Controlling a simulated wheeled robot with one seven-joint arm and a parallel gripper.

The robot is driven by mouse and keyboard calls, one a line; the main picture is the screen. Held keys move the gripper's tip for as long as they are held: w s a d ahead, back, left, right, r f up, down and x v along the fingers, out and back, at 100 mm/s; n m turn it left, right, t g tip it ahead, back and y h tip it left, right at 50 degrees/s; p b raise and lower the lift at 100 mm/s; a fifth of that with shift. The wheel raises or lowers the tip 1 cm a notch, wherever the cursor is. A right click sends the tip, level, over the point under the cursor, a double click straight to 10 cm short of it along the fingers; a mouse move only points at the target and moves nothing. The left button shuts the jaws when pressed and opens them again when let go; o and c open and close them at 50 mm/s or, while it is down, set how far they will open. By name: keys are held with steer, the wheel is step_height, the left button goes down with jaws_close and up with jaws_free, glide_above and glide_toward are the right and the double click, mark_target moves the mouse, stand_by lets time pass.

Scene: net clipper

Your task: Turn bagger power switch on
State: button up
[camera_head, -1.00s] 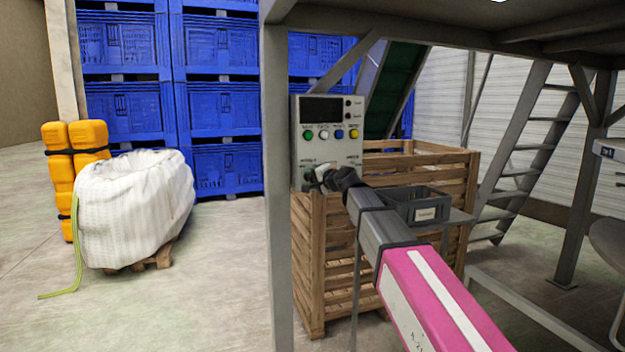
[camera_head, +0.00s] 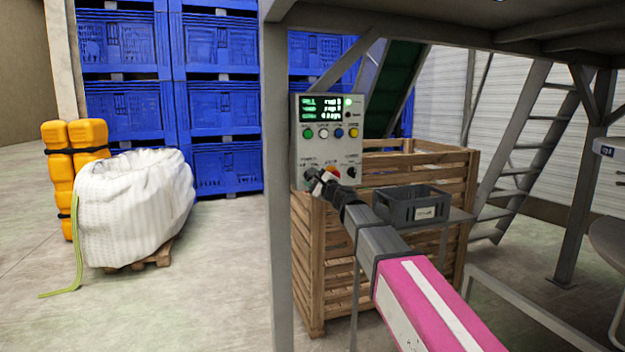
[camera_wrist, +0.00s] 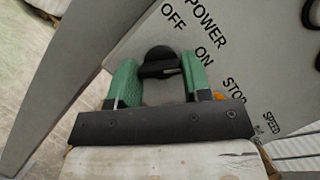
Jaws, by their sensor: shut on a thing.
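The bagger control box (camera_head: 329,120) is a light grey panel with a lit green display (camera_head: 321,108) and coloured buttons below it. The black power switch knob (camera_wrist: 158,62) sits under the POWER label with OFF and ON marks in the wrist view. My gripper (camera_wrist: 155,72) has its green fingers on either side of this knob and is shut on it. In the head view my gripper (camera_head: 318,183) is at the panel's lower left and hides most of the power switch. A red button and a second black knob sit to its right on the panel.
A wooden slatted crate (camera_head: 410,245) stands below the panel, with a dark grey bin (camera_head: 412,205) on a shelf at its right. A grey steel post (camera_head: 277,200) stands just left of the panel. A white bulk bag (camera_head: 135,210) is farther left.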

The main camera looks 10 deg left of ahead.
steer(key=shift+f+m+t, duration=0.1)
steer(key=shift+m+t, duration=0.5)
steer(key=shift+m, duration=0.8)
steer(key=o, duration=0.9)
steer(key=shift+s, duration=0.1)
steer(key=v, duration=1)
steer(key=shift+s+d+f, duration=0.15)
steer(key=shift+s+d, duration=0.05)
steer(key=shift+s, duration=0.05)
